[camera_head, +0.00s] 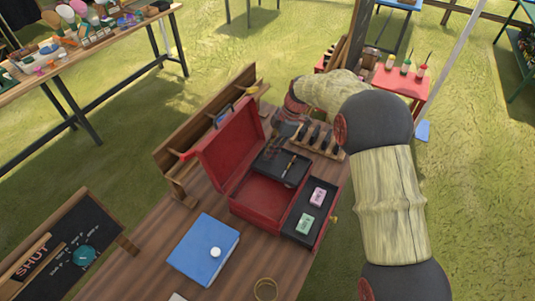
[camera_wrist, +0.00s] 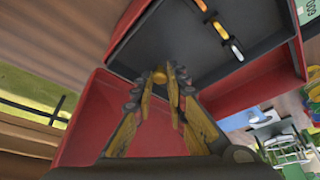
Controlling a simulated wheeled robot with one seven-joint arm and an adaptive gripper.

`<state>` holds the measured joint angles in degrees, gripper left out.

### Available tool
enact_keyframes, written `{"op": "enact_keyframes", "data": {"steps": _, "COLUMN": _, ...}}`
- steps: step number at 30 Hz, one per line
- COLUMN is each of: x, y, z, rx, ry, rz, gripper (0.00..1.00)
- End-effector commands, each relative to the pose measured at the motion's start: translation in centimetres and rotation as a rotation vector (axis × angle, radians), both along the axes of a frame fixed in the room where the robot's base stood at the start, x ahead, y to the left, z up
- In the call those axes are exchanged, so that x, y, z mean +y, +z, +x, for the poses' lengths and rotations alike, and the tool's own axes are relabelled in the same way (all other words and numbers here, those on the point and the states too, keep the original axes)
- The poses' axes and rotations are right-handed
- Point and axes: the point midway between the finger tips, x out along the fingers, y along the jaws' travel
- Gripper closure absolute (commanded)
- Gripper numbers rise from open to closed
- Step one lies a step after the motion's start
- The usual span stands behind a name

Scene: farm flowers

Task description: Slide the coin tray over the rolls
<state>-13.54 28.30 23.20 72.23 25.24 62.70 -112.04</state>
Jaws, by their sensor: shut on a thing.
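An open red cash box (camera_head: 262,192) stands on the wooden table. Its black coin tray (camera_head: 296,178) sits across the back part of the box; the wrist view also shows the tray (camera_wrist: 190,50), with orange, yellow and white coins standing in slots. My gripper (camera_head: 277,146) is at the tray's far left end. In the wrist view my gripper (camera_wrist: 160,86) is shut on a small brass knob (camera_wrist: 159,75) at the tray's edge. The red bottom in front of the tray looks bare. I cannot make out any rolls; the space under the tray is hidden.
A black section at the box's right holds a pink bundle (camera_head: 318,197) and a green bundle (camera_head: 304,223). The raised lid (camera_head: 228,145) stands at the left. A blue book (camera_head: 204,250) lies in front. A wooden rack (camera_head: 316,138) stands behind, near my arm.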

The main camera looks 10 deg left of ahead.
Motion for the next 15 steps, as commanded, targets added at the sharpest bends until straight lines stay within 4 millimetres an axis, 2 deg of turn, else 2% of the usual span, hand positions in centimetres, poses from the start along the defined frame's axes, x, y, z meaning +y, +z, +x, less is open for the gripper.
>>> {"op": "enact_keyframes", "data": {"steps": 3, "x": -0.11, "y": 0.16, "z": 0.38, "rx": -0.011, "ry": -0.004, "rz": 0.000, "gripper": 1.00}}
{"op": "enact_keyframes", "data": {"steps": 4, "x": -0.11, "y": 0.16, "z": 0.39, "rx": -0.011, "ry": -0.004, "rz": 0.000, "gripper": 0.84}}
{"op": "enact_keyframes", "data": {"steps": 8, "x": -0.11, "y": 0.16, "z": 0.36, "rx": -0.010, "ry": -0.004, "rz": 0.000, "gripper": 0.77}}
{"op": "enact_keyframes", "data": {"steps": 15, "x": -0.08, "y": 0.12, "z": 0.24, "rx": -0.007, "ry": -0.003, "rz": 0.000, "gripper": 0.76}}
